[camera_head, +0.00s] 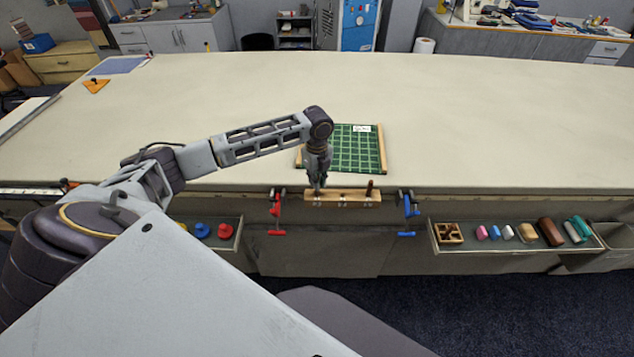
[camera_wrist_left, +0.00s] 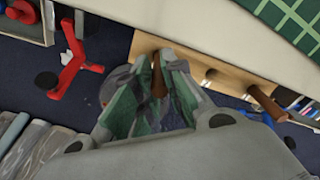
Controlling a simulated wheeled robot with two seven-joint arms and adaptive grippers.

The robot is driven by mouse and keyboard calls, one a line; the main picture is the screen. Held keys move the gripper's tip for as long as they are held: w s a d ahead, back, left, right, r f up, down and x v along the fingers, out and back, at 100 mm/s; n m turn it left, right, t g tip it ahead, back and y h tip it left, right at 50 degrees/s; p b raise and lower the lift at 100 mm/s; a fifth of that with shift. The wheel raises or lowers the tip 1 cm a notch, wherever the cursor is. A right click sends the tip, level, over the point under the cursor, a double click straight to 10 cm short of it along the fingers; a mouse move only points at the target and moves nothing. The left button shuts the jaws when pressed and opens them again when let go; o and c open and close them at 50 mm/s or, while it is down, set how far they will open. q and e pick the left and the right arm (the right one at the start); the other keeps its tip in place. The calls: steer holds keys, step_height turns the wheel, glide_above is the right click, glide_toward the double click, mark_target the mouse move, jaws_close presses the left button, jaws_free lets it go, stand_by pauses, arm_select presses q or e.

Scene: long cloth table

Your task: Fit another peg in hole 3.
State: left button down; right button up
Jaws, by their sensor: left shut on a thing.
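A wooden block (camera_head: 343,195) with holes in a row lies along the front edge of the table; it also shows in the left wrist view (camera_wrist_left: 190,62). Its labels are too small to read surely. A brown peg (camera_head: 369,187) stands in the right-hand hole, seen also in the left wrist view (camera_wrist_left: 266,103). The middle hole (camera_wrist_left: 211,74) is empty. My left gripper (camera_head: 317,187) is over the block's left end, shut on another brown peg (camera_wrist_left: 158,78). The fingers hide the left hole, so I cannot tell whether this peg is in it. My right gripper is out of view.
Red clamps (camera_head: 276,212) and blue clamps (camera_head: 408,211) flank the block. A green gridded mat (camera_head: 355,148) lies behind it. An open drawer (camera_head: 480,247) at the right holds several coloured pieces. The tabletop beyond is mostly clear.

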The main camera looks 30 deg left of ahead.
arm_select(q)
steer(key=shift+f, duration=0.85)
steer(key=c, duration=1.5)
jaws_free()
steer(key=shift+f, duration=0.15)
steer(key=shift+r+b, duration=0.65)
steer(key=shift+r, duration=5.5)
